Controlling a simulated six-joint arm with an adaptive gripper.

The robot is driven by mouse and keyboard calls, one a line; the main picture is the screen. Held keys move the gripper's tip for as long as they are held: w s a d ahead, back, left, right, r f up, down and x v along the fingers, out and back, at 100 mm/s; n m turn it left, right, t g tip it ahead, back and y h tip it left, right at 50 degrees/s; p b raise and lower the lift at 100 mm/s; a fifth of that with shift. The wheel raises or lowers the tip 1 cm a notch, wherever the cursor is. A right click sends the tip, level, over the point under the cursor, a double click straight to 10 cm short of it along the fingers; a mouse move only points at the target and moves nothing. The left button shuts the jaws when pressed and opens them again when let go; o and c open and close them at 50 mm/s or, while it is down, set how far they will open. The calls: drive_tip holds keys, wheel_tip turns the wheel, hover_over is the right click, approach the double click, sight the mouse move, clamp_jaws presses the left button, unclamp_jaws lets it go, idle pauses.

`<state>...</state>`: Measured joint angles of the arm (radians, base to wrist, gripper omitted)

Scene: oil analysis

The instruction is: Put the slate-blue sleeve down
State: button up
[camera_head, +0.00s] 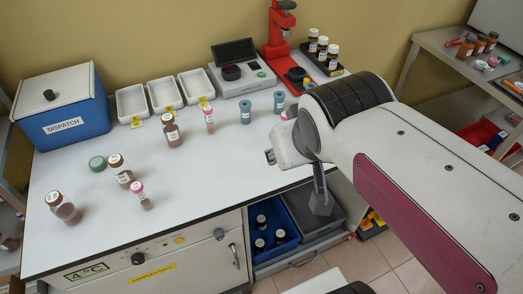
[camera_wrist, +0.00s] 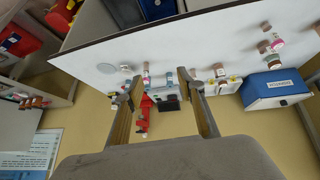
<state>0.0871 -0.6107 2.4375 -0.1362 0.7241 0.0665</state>
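Two blue sleeve-like cylinders stand upright on the white bench in the head view: one (camera_head: 245,111) near the balance and one (camera_head: 279,101) further right. I cannot tell which is the slate-blue sleeve. One also shows beyond the fingers in the wrist view (camera_wrist: 169,77). A pink-topped vial (camera_head: 291,112) shows beside my wrist, partly hidden by it. My gripper (camera_wrist: 160,95) has its two fingers wide apart with nothing between them. In the head view it is over the bench's right front, largely hidden by my wrist.
The balance (camera_head: 243,78), red stand (camera_head: 279,40) and black rack of bottles (camera_head: 322,63) line the back. Three white trays (camera_head: 163,95) and the blue DISPATCH box (camera_head: 65,110) are left. Several vials stand on the left half; a drawer (camera_head: 318,236) is open below.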

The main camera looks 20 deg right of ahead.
drive_tip(key=s+a+f+n+g+y, duration=0.1)
drive_tip(key=s+a+f, duration=0.1)
drive_tip(key=s+a, duration=0.3)
drive_tip(key=shift+s+y, duration=0.3)
drive_tip(key=shift+s, duration=0.35)
